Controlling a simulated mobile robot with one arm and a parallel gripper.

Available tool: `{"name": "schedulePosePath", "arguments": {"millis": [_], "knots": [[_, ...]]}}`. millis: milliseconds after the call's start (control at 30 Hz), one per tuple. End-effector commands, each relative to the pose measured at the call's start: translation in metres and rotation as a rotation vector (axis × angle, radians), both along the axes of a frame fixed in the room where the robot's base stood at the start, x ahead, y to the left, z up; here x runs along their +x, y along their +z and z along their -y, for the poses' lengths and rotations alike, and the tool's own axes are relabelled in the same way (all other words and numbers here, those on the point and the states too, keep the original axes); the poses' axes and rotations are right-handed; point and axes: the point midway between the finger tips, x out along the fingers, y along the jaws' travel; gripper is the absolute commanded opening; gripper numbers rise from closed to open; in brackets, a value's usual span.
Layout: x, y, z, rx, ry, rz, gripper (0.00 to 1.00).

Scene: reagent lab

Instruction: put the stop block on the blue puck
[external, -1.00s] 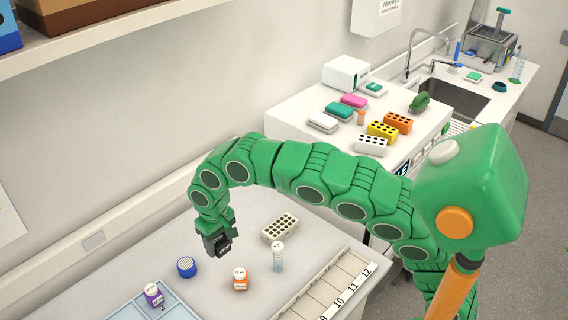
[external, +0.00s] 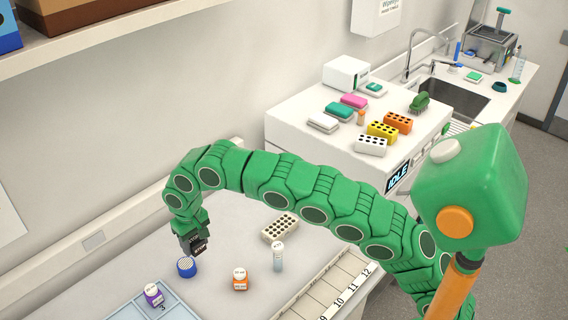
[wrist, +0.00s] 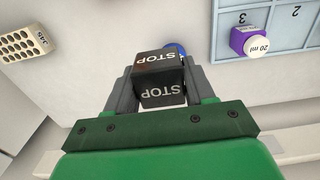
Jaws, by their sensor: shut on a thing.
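My gripper (external: 197,250) is shut on the black stop block (wrist: 160,78), which has white STOP lettering on two faces in the wrist view. The block (external: 199,246) is held in the air close to the blue puck (external: 186,267), above it and slightly to the right in the external view. The puck stands on the bench and has a pale patterned top. In the wrist view only a small blue part of the puck (wrist: 175,48) shows behind the block. I cannot tell whether the block is squarely over it.
A purple-labelled bottle (external: 153,294) stands in the pale blue numbered tray (external: 178,313). An orange-labelled bottle (external: 240,279), a clear vial (external: 278,257) and a beige rack (external: 280,227) stand to the right. Bench between puck and orange bottle is clear.

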Motion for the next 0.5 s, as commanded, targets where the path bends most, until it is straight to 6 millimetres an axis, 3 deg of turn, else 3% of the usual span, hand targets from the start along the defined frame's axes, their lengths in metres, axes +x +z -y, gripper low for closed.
{"name": "schedulePosePath", "arguments": {"millis": [500], "knots": [[0.017, -0.046, -0.037, -0.001, 0.000, -0.002, 0.13]]}}
